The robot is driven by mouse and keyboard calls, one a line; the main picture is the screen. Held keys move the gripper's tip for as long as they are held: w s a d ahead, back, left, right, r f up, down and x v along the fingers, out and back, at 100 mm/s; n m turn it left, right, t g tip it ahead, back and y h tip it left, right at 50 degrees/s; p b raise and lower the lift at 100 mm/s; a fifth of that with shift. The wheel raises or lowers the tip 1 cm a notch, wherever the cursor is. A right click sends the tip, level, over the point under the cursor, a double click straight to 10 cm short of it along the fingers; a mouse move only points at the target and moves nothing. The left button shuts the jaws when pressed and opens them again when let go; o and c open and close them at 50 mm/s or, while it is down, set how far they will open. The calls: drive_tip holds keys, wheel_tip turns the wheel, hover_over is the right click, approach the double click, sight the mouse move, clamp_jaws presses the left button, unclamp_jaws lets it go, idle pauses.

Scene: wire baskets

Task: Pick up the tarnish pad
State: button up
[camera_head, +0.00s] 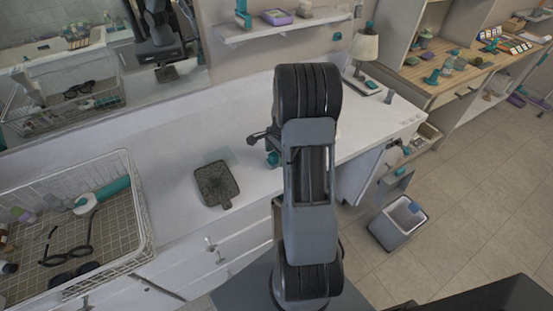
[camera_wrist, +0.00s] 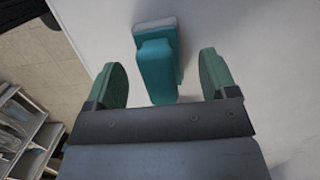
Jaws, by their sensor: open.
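In the wrist view, a teal block-like object (camera_wrist: 157,78) with a pale grey end lies on the white surface; I take it to be the tarnish pad. My gripper (camera_wrist: 160,58) is open, with one green finger on each side of the object and visible gaps on both sides. The fingers do not appear to touch it. In the head view, my arm hides most of the gripper and the spot under it. A small teal patch (camera_head: 272,158) shows at the arm's left edge; I cannot tell if it is the pad or a finger.
A dark square-headed item with a handle (camera_head: 216,185) lies on the white counter (camera_head: 180,140). A wire basket (camera_head: 140,215) with glasses and bottles stands at the left. A lamp (camera_head: 364,48) stands at the counter's right end, and a bin (camera_head: 398,224) on the floor.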

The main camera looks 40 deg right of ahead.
drive_tip(key=shift+a+f, duration=0.15)
drive_tip(key=shift+f, duration=0.8)
drive_tip(key=shift+c, duration=0.4)
drive_tip(key=c, duration=1)
drive_tip(key=shift+r, duration=0.1)
drive_tip(key=shift+r, duration=0.2)
wheel_tip(320, 180, up, 2)
drive_tip(key=shift+w+r+b, duration=0.1)
drive_tip(key=shift+r+b, duration=0.05)
drive_tip(key=shift+b, duration=0.15)
drive_tip(key=s+r, duration=0.3)
drive_tip(key=s, duration=0.1)
drive_tip(key=s+a+r, duration=0.1)
drive_tip(key=s+r, duration=0.2)
drive_tip(key=s, duration=0.2)
drive_tip(key=s+r+b, duration=0.1)
drive_tip(key=s+r, duration=0.3)
drive_tip(key=s, duration=0.1)
drive_tip(key=shift+a+r, duration=0.1)
drive_tip(key=shift+a, duration=0.15)
